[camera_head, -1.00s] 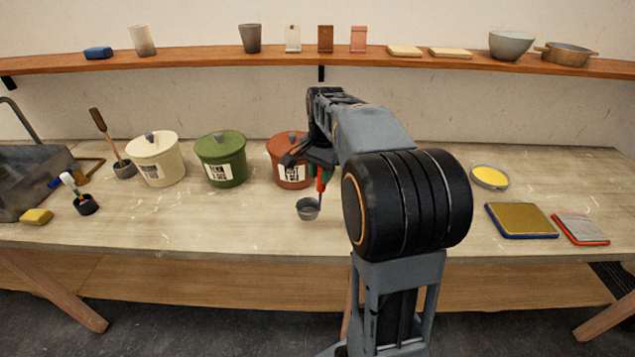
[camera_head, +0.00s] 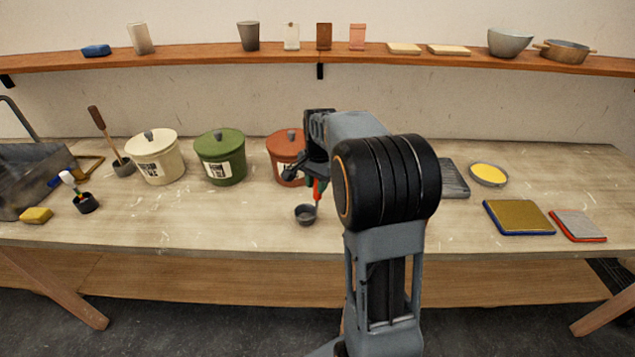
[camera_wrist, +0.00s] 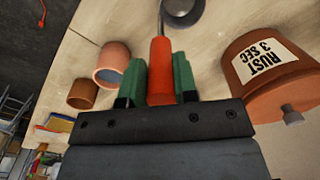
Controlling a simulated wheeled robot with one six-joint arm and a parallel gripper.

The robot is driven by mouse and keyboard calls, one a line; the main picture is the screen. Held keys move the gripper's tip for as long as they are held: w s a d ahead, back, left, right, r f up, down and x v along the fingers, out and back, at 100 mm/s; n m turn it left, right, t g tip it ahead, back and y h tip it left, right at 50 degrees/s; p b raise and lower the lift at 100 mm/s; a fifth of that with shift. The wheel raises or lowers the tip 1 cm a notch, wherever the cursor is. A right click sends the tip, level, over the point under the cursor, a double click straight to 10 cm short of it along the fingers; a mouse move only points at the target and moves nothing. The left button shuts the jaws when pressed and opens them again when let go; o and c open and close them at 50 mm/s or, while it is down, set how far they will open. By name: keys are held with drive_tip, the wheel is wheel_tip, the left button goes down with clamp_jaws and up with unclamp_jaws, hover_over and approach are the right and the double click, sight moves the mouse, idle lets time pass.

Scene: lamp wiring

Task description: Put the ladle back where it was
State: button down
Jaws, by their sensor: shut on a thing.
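The ladle has a red handle (camera_head: 317,189) and a grey bowl (camera_head: 305,214). My gripper (camera_head: 316,180) is shut on the handle, and the bowl hangs below it, over the table in front of the rust-red pot (camera_head: 287,161). In the wrist view, the handle (camera_wrist: 160,72) lies between my two green fingertips (camera_wrist: 158,85), with the bowl (camera_wrist: 184,12) partly cut off at the top edge. I cannot tell whether the bowl touches the table. The rust-red pot, labelled RUST 3 SEC (camera_wrist: 265,68), is lidded and close beside my gripper.
A green pot (camera_head: 220,158) and a cream pot (camera_head: 154,160) stand to the left. The wrist view shows a pink cup (camera_wrist: 113,62) and a brown cup (camera_wrist: 83,93).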

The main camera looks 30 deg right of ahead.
drive_tip(key=shift+f, duration=0.1)
drive_tip(key=c, duration=1.4)
unclamp_jaws()
drive_tip(key=shift+f, duration=0.1)
drive_tip(key=o, duration=0.5)
drive_tip(key=r, duration=1.2)
drive_tip(key=shift+s+d, duration=0.1)
drive_tip(key=shift+s, duration=0.2)
drive_tip(key=shift+s+a+f+n+t, duration=0.6)
drive_tip(key=shift+s+a+f+n, duration=0.85)
drive_tip(key=shift+s+a+n, duration=1.1)
drive_tip(key=shift+s+a+f+n+t, duration=0.6)
drive_tip(key=shift+s+a+f+n, duration=1)
drive_tip(key=shift+s, duration=1.8)
drive_tip(key=shift+s+a+f+n+t, duration=0.6)
drive_tip(key=shift+s+a+f+n, duration=0.7)
drive_tip(key=shift+s+a+n, duration=1.3)
